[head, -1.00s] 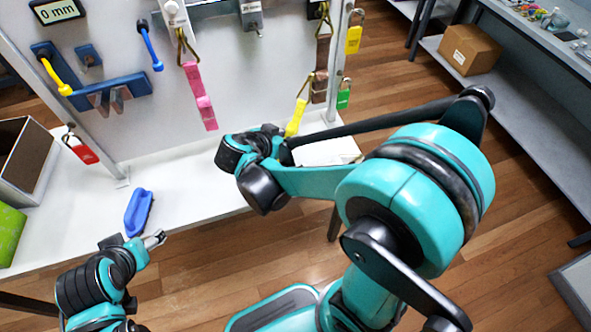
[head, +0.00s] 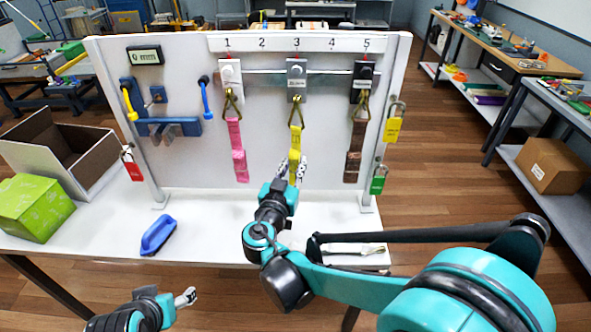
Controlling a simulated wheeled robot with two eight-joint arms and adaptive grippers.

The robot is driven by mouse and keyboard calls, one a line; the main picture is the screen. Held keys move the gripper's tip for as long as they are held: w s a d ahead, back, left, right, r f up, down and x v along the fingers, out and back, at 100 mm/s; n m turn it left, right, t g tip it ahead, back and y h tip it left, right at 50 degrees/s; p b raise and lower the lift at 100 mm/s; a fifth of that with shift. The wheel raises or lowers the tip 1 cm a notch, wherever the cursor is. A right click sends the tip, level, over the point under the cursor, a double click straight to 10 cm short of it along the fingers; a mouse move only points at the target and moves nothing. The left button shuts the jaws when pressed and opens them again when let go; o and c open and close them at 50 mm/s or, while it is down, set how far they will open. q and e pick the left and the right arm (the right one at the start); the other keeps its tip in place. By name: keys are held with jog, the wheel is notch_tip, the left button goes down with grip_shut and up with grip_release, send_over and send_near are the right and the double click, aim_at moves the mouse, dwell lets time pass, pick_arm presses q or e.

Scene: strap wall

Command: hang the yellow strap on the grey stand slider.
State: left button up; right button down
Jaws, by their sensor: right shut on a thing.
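The yellow strap (head: 295,140) hangs upright from a brass-coloured ring in front of the white panel. The top of its ring meets the lower edge of the grey slider (head: 297,72), under number 3 on the rail. I cannot tell whether the ring is over the slider's hook. My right gripper (head: 292,171) is shut on the strap's lower end and hides part of it. My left gripper (head: 186,298) is low at the front, away from the strap; its jaws are too small to judge.
A pink strap (head: 236,150) hangs on the white slider (head: 230,72) to the left. A brown strap (head: 355,150) hangs on the black slider (head: 362,80) to the right.

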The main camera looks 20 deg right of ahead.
jog(key=w+d+f+b, duration=0.2)
jog(key=w, duration=0.5)
jog(key=shift+w, duration=0.15)
dwell(0.7)
dwell(0.6)
jog(key=c, duration=1.3)
grip_release()
